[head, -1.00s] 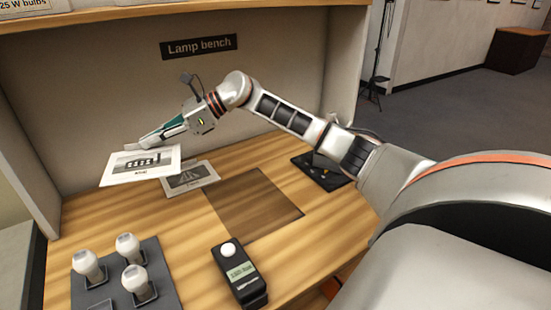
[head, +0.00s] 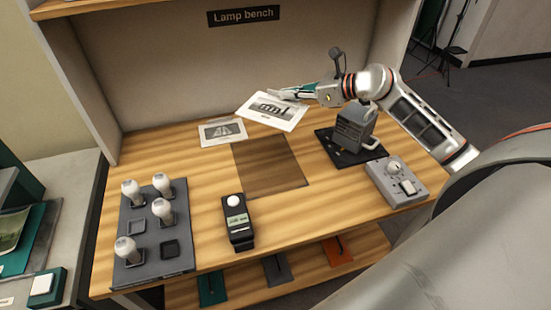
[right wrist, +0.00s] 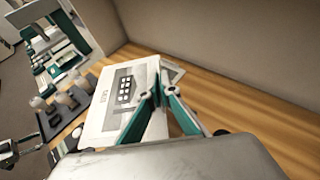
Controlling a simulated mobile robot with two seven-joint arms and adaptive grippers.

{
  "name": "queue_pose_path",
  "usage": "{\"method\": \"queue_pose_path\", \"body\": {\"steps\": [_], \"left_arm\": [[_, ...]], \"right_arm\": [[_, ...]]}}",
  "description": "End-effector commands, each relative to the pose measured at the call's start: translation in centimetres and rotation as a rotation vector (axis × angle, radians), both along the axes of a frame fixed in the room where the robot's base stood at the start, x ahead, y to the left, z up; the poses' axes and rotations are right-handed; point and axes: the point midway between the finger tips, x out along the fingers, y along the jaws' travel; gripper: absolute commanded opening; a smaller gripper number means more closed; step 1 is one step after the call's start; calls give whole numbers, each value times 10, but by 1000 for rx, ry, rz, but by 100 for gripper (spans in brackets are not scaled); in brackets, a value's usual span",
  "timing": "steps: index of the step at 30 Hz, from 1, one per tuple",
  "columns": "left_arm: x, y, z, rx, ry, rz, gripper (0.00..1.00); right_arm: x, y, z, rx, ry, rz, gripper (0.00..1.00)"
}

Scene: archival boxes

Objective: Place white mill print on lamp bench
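The white mill print (head: 265,115), a white sheet with a dark building picture, is held at its far right edge by my right gripper (head: 287,94), which is shut on it. It is tilted over the back of the lamp bench (head: 205,185), and I cannot tell how high. In the right wrist view the print (right wrist: 105,118) shows behind my right gripper's fingers (right wrist: 158,92). A second, greyer print (head: 222,132) lies on the bench to its left. My left gripper is outside the head view; a dark and white part, probably it, shows at the right wrist view's left edge.
A brown shaded rectangle (head: 268,168) on the bench is bare. Bulbs stand in a grey tray (head: 152,250) at left, with a light meter (head: 237,225) at front. A grey lamp device (head: 354,128) on a black mat and a control box (head: 397,182) stand at right.

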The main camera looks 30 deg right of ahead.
Motion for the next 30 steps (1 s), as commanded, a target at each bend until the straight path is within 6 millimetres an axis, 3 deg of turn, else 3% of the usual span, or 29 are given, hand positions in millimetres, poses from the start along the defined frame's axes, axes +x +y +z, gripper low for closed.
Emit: {"method": "queue_pose_path", "body": {"steps": [5, 21, 30], "left_arm": [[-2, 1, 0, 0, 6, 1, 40], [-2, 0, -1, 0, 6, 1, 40], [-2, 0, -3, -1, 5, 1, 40]], "right_arm": [[-3, -3, -13, 6, 4, -13, 0], [-3, -3, -138, 6, 4, -14, 0], [-3, -3, -166, 4, 2, -13, 0]]}}
